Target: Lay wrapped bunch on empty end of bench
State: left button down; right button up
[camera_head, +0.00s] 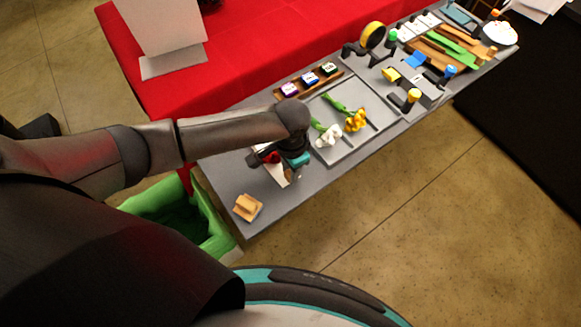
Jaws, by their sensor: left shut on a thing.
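My left arm reaches in from the left over the grey bench (298,203). My left gripper (289,167) points down near the bench's near left end and is shut on the wrapped bunch (278,175). The bunch shows a white wrap and some red beside the gripper; my wrist and gripper hide much of it. I cannot tell whether it touches the bench top. The bare grey surface lies around it, toward the near left end. My right gripper is not in view.
A tan wooden block (247,207) sits near the bench's left corner. A tray (352,156) with white and yellow flowers lies to the right. A green bin (208,206) stands on the floor beside the bench end. A red-covered table (246,48) is behind.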

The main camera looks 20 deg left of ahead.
pick_arm(q)
jog(key=c, duration=0.6)
grip_release()
jog(key=shift+o, duration=0.3)
jog(key=o, duration=0.3)
jog(key=shift+o, duration=0.2)
notch_tip(320, 180, up, 7)
jog(key=p, duration=0.8)
dwell(0.4)
